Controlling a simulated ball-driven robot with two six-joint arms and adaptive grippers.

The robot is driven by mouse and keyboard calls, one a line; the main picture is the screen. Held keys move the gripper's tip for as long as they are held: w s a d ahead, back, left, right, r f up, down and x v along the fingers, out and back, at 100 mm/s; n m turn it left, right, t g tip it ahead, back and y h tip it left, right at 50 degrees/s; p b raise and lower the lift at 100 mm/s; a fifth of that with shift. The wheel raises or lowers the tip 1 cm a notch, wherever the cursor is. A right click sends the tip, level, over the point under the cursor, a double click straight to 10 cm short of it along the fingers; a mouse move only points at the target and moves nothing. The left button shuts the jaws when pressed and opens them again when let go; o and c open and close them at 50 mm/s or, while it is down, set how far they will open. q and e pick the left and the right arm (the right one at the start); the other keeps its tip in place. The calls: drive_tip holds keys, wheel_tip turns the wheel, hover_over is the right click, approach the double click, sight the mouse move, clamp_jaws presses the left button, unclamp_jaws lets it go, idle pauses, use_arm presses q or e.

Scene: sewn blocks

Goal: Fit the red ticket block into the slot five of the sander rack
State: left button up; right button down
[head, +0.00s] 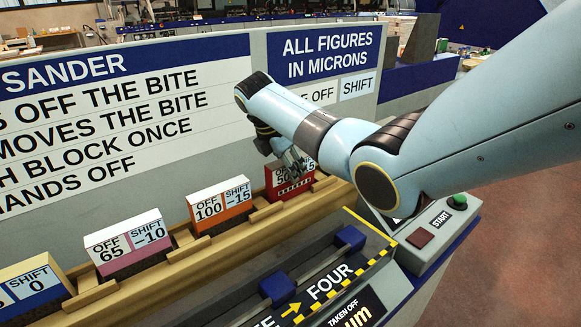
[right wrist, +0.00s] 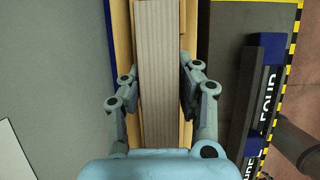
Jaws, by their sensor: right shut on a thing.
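The red ticket block (head: 290,189) is at the right end of the wooden sander rack (head: 236,241), right of the orange block. Its label reads "OFF 50" and a shift figure partly covered by my fingers. My right gripper (head: 291,160) reaches down on it from above and is shut on it. In the right wrist view the block's pale ribbed top (right wrist: 160,75) lies between the two fingers (right wrist: 160,98), lined up with the wooden rails. I cannot tell whether it is fully seated. My left gripper is not in view.
Orange (head: 220,206), pink (head: 127,243) and blue (head: 34,287) blocks stand leftward along the rack. A sign panel (head: 150,120) rises close behind. In front lie a dark bed marked "FOUR" with blue pads (head: 279,289) and a START box with a green button (head: 457,201).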

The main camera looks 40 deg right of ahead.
drive_tip(key=c, duration=1)
unclamp_jaws()
drive_tip(key=shift+f, duration=0.1)
drive_tip(key=shift+o, duration=0.2)
drive_tip(key=v, duration=1.2)
drive_tip(key=shift+b, duration=0.4)
drive_tip(key=shift+s, duration=0.1)
